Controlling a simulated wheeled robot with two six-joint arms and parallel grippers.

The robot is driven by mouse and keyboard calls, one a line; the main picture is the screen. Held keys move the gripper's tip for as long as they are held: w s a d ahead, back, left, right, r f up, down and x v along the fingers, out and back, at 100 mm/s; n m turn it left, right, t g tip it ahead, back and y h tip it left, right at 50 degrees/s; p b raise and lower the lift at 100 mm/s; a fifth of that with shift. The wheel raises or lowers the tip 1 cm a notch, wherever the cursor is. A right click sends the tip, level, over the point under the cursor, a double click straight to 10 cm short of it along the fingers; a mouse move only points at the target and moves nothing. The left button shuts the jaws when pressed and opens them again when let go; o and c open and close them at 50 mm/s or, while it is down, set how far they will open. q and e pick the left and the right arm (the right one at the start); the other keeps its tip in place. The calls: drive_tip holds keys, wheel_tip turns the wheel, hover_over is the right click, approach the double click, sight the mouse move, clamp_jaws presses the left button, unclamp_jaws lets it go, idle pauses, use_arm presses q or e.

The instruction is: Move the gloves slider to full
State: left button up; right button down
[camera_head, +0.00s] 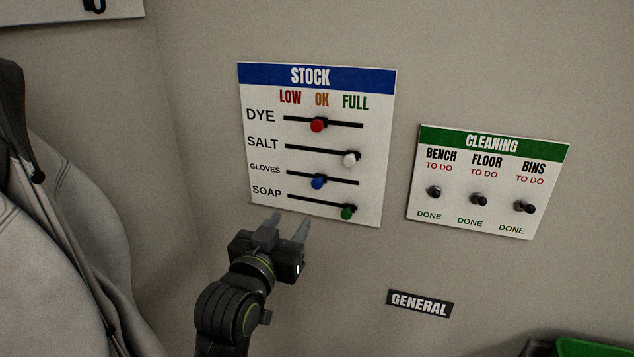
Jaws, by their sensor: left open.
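The white stock board (262,95) with a blue header hangs on the wall. Its gloves row has a blue slider knob (318,182) near the middle of its slot, under the OK column. The red dye knob (317,125) is also near the middle. The white salt knob (350,159) and the green soap knob (347,212) are at the right, under FULL. My left gripper (288,226) is open and empty, with its fingertips just below the board's lower edge and below the blue knob. My right gripper is not in view.
A cleaning board (488,183) with several dark knobs hangs to the right. A GENERAL label (419,303) is on the wall below. A grey coat (60,230) hangs at the left. A green object (598,347) shows at the bottom right corner.

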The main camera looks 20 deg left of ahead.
sight(316, 184)
use_arm(q)
drive_tip(key=w+p, duration=0.3)
drive_tip(key=w, duration=1)
drive_tip(key=shift+w, duration=0.35)
drive_tip(key=shift+w+p, duration=0.4)
drive_tip(key=shift+w, duration=0.3)
drive_tip(key=shift+w+d+f, duration=0.1)
drive_tip(key=shift+w, duration=0.15)
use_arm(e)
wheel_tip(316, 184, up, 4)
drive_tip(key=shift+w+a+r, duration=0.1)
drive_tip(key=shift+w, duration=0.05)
use_arm(q)
clamp_jaws()
